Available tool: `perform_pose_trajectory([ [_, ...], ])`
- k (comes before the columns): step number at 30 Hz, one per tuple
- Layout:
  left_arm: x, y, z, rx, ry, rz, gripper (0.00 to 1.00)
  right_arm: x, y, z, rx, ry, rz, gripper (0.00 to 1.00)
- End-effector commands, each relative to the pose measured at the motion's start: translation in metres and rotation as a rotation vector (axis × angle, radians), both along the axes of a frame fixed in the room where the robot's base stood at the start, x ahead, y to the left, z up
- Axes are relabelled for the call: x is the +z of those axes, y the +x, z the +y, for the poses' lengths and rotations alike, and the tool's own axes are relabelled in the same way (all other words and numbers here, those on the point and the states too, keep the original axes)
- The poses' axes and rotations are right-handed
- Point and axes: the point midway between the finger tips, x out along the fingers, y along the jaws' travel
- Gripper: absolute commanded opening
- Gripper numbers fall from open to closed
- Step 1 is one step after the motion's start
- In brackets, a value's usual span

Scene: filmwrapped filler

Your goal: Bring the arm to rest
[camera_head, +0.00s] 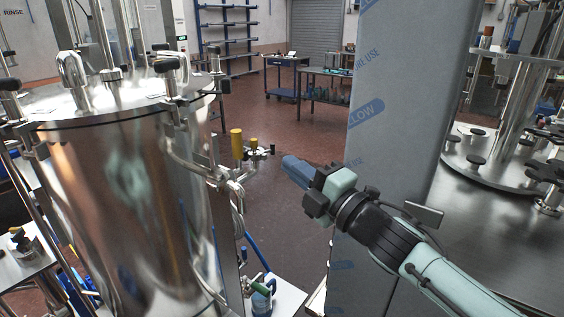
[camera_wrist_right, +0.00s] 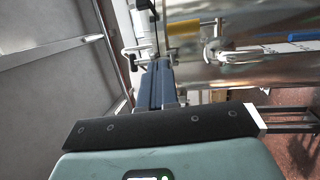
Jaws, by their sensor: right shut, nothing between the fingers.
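My right arm (camera_head: 385,235) comes in from the lower right of the head view and is held out in the air. Its right gripper (camera_head: 290,166) has blue fingers that point left. In the right wrist view the blue fingers (camera_wrist_right: 160,78) lie side by side, shut, with nothing between them. The gripper is apart from the yellow-handled valve (camera_head: 237,145) in the head view. My left arm and left gripper are not in view.
A large polished steel tank (camera_head: 130,200) fills the left. A grey film-wrapped column (camera_head: 393,110) stands right behind my arm. Workbenches (camera_head: 335,85) stand far back. Reddish floor (camera_head: 300,130) lies open between.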

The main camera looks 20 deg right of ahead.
Motion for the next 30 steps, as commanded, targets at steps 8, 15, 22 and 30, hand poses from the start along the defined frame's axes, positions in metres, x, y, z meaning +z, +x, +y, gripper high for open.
perform_pose_trajectory([
  [8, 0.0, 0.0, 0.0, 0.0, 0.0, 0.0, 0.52, -0.001, -0.003, -0.001, 0.001, 0.0, 0.001, 0.0],
  [15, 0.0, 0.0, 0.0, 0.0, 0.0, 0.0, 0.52, 0.0, -0.002, -0.001, 0.0, 0.0, 0.001, 0.0],
  [22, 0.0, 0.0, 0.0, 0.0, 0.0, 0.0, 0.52, -0.038, 0.019, 0.005, 0.013, 0.065, 0.097, 0.0],
  [30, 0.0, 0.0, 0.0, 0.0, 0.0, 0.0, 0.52, -0.223, 0.073, 0.026, -0.004, 0.411, 0.539, 0.0],
])
